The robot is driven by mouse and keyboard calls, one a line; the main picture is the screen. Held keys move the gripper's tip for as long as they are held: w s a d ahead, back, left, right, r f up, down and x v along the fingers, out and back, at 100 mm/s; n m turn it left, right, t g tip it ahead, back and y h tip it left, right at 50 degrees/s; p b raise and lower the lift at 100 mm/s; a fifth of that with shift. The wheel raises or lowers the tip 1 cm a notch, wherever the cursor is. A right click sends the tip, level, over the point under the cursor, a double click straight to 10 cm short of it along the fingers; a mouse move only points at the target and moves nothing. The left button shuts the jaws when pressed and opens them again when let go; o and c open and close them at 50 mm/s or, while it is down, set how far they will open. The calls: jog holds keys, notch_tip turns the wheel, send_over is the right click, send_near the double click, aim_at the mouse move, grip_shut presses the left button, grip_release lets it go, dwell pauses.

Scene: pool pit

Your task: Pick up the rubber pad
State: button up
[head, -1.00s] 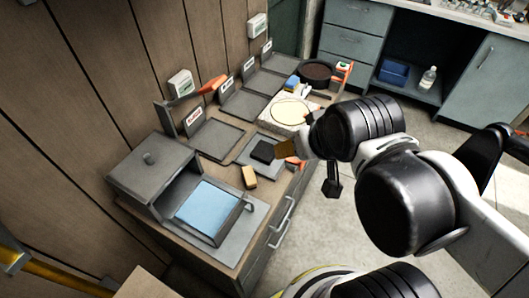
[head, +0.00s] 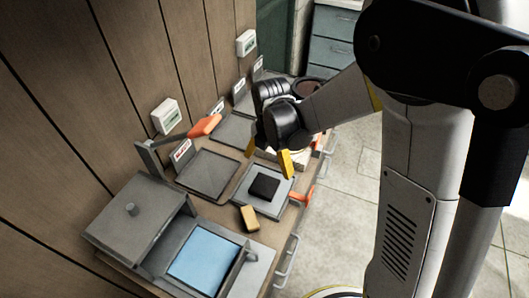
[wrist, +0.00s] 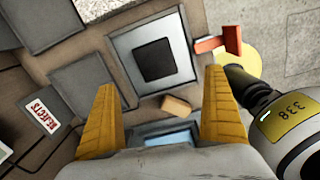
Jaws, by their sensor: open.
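The rubber pad is most likely the black square (head: 264,186) lying flat on a light grey square plate (head: 244,195) on the bench. In the wrist view the black square (wrist: 155,60) lies beyond and roughly between my fingertips, on the same plate (wrist: 121,47). My gripper (head: 269,160) is open, with its two yellow fingers spread and pointing down. It hangs above the bench just behind the plate in the head view. Nothing is between the fingers (wrist: 160,82), and they appear apart from the pad.
A tan block (head: 249,217) lies close beside the plate. An orange-red piece (head: 302,197) stands at the plate's right side. A grey box with a blue panel (head: 203,256) is in front. Dark trays (head: 208,173) line the wall, one by a "REJECTS" sign (wrist: 44,116).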

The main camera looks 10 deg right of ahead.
aim_at(264, 184)
jog(key=shift+n, duration=0.9)
jog(key=f, duration=0.2)
jog(key=f+b, duration=0.1)
jog(key=f, duration=0.2)
jog(key=f+b, duration=0.1)
jog(key=f, duration=0.2)
jog(key=shift+w+a, duration=0.15)
jog(key=shift+w, duration=0.25)
jog(key=f+b, duration=0.2)
jog(key=f, duration=0.1)
jog(key=f+b, duration=0.1)
jog(key=f, duration=0.1)
jog(key=shift+w+a+f, duration=0.1)
jog(key=shift+w+a, duration=0.05)
jog(key=shift+a, duration=0.2)
jog(key=c, duration=1.4)
